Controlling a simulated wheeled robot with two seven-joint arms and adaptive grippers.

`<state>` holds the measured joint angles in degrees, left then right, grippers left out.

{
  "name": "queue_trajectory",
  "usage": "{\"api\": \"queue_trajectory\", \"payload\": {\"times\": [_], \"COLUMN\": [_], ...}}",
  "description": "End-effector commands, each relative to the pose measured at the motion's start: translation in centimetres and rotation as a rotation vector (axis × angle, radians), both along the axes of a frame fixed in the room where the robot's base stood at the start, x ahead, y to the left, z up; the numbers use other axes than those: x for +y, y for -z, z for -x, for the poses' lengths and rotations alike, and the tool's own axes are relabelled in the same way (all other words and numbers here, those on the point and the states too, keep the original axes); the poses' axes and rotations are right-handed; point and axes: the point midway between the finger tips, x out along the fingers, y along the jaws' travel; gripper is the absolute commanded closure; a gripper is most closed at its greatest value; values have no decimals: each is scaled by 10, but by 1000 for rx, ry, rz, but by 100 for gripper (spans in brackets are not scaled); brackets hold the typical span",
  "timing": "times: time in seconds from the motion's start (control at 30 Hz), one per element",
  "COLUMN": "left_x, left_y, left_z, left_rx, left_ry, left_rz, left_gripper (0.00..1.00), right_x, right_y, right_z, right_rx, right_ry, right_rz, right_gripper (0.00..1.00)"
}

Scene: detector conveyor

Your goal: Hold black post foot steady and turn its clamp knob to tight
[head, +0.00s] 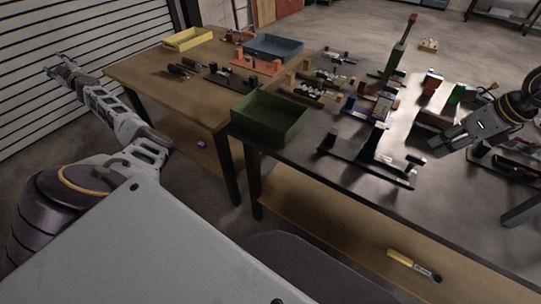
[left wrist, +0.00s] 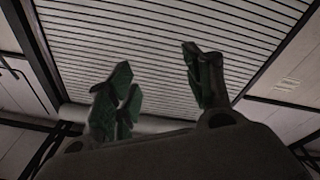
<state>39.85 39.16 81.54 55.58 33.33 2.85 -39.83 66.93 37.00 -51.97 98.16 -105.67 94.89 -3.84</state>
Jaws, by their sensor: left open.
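A long black base (head: 362,162) with a dark upright block lies near the front of the dark table; it looks like the black post foot. Its clamp knob is too small to make out for certain. My left gripper (head: 62,70) is open and empty, raised at the far left in front of the shuttered wall, far from the base. Its spread fingers (left wrist: 160,90) show in the left wrist view with nothing between them. My right gripper (head: 440,146) is over the dark table, just right of the base and apart from it; its jaws are too unclear to read.
A green tray (head: 270,121) stands at the dark table's left corner. A green post with a red top (head: 400,50) and several small parts stand behind the base. The wooden table (head: 160,65) holds yellow and blue trays. A yellow marker (head: 412,264) lies on the lower shelf.

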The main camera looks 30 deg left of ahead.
Motion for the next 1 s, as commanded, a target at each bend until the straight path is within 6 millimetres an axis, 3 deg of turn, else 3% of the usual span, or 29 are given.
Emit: {"api": "queue_trajectory", "payload": {"times": [0.17, 0.3, 0.5, 0.73, 1.0], "left_x": [-14, -32, -68, -119, -187], "left_y": [-50, -81, -109, -126, -126], "left_z": [-13, -41, -92, -156, -225], "left_rx": [207, 401, 674, 954, 1228], "left_ry": [9, 22, 41, 55, 62], "left_rz": [-102, -185, -304, -447, -618], "left_gripper": [48, 48, 48, 48, 48], "right_x": [0, 0, 0, 0, 0], "right_y": [0, 0, 0, 0, 0], "right_z": [0, 0, 0, 0, 0], "right_rx": [0, 0, 0, 0, 0], "right_ry": [0, 0, 0, 0, 0], "right_rz": [0, 0, 0, 0, 0], "right_gripper": [64, 64, 64, 64, 64]}}
